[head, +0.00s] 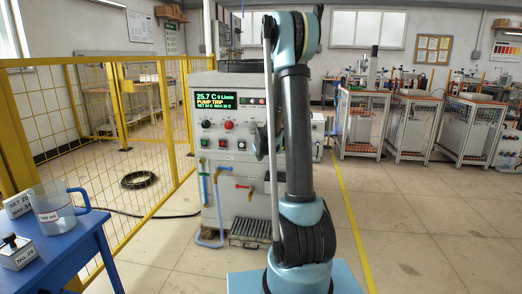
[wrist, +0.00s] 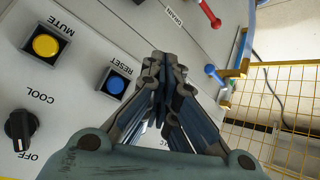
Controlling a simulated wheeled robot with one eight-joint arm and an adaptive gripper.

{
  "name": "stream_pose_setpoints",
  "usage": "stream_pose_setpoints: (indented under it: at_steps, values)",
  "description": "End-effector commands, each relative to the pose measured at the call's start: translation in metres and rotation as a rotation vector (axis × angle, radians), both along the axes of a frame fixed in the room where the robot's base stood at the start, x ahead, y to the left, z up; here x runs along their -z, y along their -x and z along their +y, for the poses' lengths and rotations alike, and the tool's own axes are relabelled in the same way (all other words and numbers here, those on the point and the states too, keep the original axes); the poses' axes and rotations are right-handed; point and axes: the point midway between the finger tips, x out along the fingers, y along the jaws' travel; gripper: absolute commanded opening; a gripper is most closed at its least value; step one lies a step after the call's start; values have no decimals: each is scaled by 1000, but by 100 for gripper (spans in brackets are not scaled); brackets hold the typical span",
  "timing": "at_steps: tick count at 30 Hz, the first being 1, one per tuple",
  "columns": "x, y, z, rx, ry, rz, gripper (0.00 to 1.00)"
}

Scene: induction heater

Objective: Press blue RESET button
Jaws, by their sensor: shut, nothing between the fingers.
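The blue RESET button (wrist: 115,84) is a round blue cap in a dark square frame on the pale panel, just left of my gripper in the wrist view. My gripper (wrist: 164,62) is shut and empty. Its fingertips appear to the right of the button and slightly above it in the picture, apart from it in view. I cannot tell the depth gap to the panel. In the head view, the grey cabinet (head: 230,110) carries the panel, and its display (head: 215,99) reads PUMP TRIP. My arm hides part of the panel there.
A yellow MUTE button (wrist: 46,45) and a black COOL/OFF knob (wrist: 20,125) sit left of RESET. Red and blue valve handles are near the panel edge. A yellow fence (head: 110,120) stands left of the cabinet; a blue table (head: 70,250) is at front left.

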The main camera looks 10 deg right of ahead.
Motion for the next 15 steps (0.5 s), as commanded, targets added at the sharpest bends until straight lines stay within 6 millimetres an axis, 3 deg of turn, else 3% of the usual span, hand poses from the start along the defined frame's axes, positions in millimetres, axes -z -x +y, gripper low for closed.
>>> stream_pose_setpoints:
  at_steps: [15]
  values:
    - [0, -54, -18, 1, -1, 0, 0]
